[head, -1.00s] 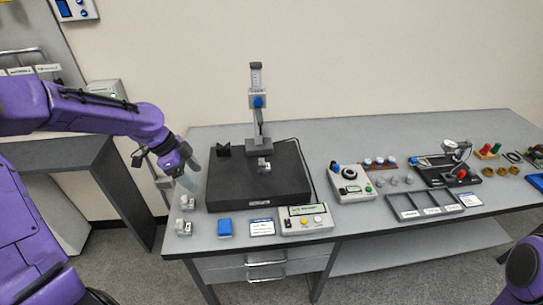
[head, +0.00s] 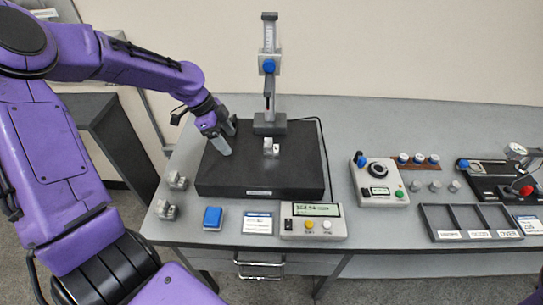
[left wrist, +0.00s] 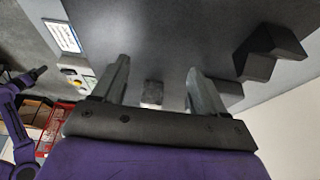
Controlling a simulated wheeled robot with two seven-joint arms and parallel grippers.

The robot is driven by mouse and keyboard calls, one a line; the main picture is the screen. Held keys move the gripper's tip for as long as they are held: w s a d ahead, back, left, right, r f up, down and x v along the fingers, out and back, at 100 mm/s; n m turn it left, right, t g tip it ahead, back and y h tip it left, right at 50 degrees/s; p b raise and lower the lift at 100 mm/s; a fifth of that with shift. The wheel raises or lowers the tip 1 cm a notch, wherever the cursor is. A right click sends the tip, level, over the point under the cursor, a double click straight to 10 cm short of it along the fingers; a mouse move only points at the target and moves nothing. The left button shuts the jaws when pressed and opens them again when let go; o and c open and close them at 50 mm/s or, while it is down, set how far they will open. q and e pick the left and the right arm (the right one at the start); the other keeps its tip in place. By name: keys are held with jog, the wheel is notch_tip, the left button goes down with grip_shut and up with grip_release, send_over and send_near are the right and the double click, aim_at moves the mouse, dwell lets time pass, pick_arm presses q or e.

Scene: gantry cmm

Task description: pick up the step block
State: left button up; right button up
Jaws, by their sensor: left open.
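A small light-grey stepped block (head: 271,147), which I take to be the step block, sits on the black surface plate (head: 215,183) at the foot of the height gauge. My left gripper (head: 227,141) is open and empty over the left part of the plate, pointing down and left of the block. In the left wrist view the gripper (left wrist: 157,72) has its fingers apart, and a small block (left wrist: 152,93) shows in the gap between them, its lower part cut off by the palm.
The height gauge (head: 269,85) rises just behind the block. A dark V-shaped block (left wrist: 266,55) lies beside the gripper. Two small grey blocks (head: 177,181) (head: 166,210), a blue box (head: 212,218) and a display console (head: 313,221) stand around the plate.

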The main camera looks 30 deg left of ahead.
aim_at(270, 142)
pick_arm(q)
jog(key=shift+w+f+b, duration=0.1)
jog(key=shift+f+b, duration=0.25)
jog(key=shift+f, duration=0.45)
jog(key=w+d+p, duration=0.1)
jog(key=w+d, duration=0.1)
jog(key=d, duration=0.1)
jog(key=w+d+p, duration=0.1)
jog(key=w+d, duration=0.1)
jog(key=d, duration=0.2)
jog(key=w+d+p, duration=0.1)
jog(key=w+d, duration=0.1)
jog(key=d, duration=0.1)
jog(key=shift+w+d+f, duration=0.25)
jog(key=shift+d+f, duration=0.05)
jog(key=shift+d, duration=0.1)
jog(key=shift+f, duration=0.15)
jog(key=shift+a, duration=0.1)
jog(key=shift+c, duration=0.6)
jog(key=c, duration=1.1)
pick_arm(e)
jog(key=shift+r, duration=0.8)
